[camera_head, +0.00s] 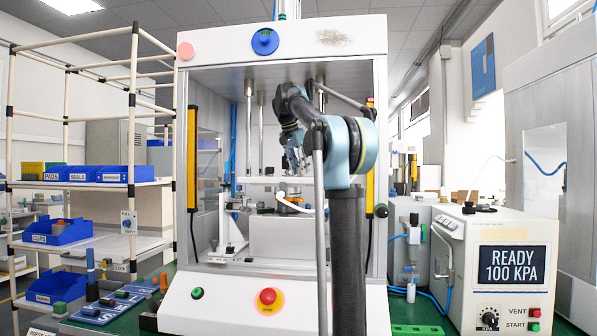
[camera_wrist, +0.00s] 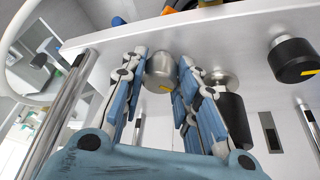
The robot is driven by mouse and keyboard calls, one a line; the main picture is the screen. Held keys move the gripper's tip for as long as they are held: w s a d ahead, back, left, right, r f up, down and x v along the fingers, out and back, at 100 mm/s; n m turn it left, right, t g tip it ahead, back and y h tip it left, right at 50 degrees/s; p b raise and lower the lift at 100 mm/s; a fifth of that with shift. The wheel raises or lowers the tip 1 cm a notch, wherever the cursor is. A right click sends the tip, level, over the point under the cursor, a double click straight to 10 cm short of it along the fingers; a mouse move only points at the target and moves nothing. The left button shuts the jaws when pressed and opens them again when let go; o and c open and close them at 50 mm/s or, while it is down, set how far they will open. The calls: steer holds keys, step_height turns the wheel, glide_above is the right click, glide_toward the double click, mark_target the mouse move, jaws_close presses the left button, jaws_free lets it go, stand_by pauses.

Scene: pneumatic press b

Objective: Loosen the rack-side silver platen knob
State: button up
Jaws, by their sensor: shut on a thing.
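In the wrist view a silver platen knob (camera_wrist: 159,76) with a yellow mark sits under the pale platen (camera_wrist: 118,44). My gripper (camera_wrist: 163,64) has its blue-pad fingers on both sides of this knob and is shut on it. A second silver part (camera_wrist: 222,77) shows to the right, partly hidden by my right finger. In the head view my gripper (camera_head: 291,163) is inside the press (camera_head: 281,26), near the platen, and the knob there is too small to make out. I cannot tell from the head view which side the held knob is on.
A black knob (camera_wrist: 292,58) with a yellow mark is at the right in the wrist view, and a metal rod (camera_wrist: 62,115) is close at the left. The rack (camera_head: 80,180) with blue bins stands left of the press. A control unit (camera_head: 494,262) reads READY 100 KPA.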

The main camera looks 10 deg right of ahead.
mark_target(302, 177)
steer(key=shift+n, duration=0.3)
steer(key=n, duration=0.2)
steer(key=n+t+y, duration=0.1)
steer(key=n, duration=0.1)
steer(key=shift+d+y, duration=0.1)
steer(key=shift+y, duration=0.2)
steer(key=n, duration=0.2)
steer(key=n+y, duration=0.1)
steer(key=n, duration=0.1)
steer(key=shift+t+y, duration=0.3)
steer(key=shift+n, duration=0.4)
steer(key=o, duration=1.1)
steer(key=shift+c, duration=0.2)
steer(key=shift+r, duration=0.1)
steer(key=v, duration=0.7)
